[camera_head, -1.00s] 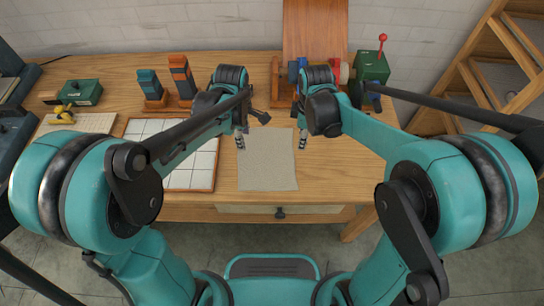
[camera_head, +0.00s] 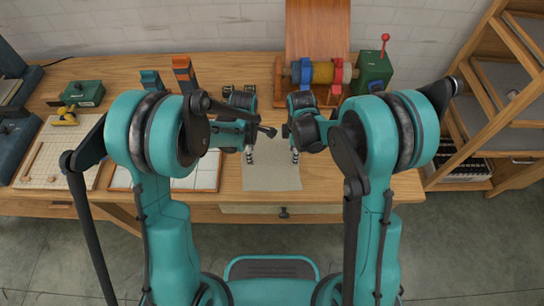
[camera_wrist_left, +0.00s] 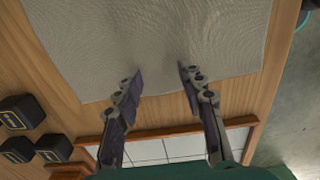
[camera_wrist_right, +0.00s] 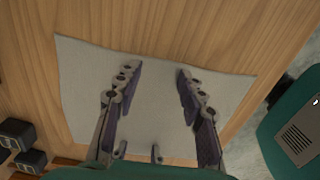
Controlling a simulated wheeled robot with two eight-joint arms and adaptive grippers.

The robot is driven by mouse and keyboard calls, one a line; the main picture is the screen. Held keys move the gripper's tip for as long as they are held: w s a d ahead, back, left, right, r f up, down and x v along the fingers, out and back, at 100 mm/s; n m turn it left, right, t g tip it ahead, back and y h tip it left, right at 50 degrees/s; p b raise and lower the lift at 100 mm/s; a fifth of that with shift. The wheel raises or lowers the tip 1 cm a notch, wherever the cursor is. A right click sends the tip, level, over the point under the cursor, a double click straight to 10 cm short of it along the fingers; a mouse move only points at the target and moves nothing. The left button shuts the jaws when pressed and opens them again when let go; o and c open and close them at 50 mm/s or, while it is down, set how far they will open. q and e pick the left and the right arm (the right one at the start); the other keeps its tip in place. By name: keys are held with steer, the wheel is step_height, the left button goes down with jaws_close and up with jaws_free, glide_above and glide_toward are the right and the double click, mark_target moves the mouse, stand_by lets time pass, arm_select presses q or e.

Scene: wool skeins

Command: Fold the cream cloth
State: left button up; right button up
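The cream cloth (camera_head: 272,180) lies spread on the table near the front edge, its far part hidden by my arms. It shows in the left wrist view (camera_wrist_left: 150,35) with slight ripples near my fingers, and in the right wrist view (camera_wrist_right: 155,105) almost whole. My left gripper (camera_head: 249,156) is at the cloth's left edge; in its wrist view the fingers (camera_wrist_left: 161,74) are apart with only cloth beneath them. My right gripper (camera_head: 295,157) is at the cloth's right side. Its fingers (camera_wrist_right: 158,70) are apart and empty over the cloth. I cannot tell whether either touches it.
A white tiled board (camera_head: 205,178) lies left of the cloth. A green block (camera_head: 84,92) is at the far left. A wooden shelf (camera_head: 490,85) stands right.

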arm_select(q)
steer(key=shift+f, duration=0.1)
arm_select(e)
steer(key=shift+f, duration=0.1)
arm_select(q)
steer(key=shift+f+b, duration=0.15)
steer(key=shift+b, duration=0.15)
arm_select(e)
steer(key=shift+f, duration=0.15)
arm_select(q)
steer(key=c, duration=0.5)
arm_select(e)
steer(key=shift+s, duration=0.1)
steer(key=c, duration=0.5)
arm_select(q)
jaws_close()
arm_select(e)
jaws_close()
arm_select(q)
steer(key=shift+s, duration=0.1)
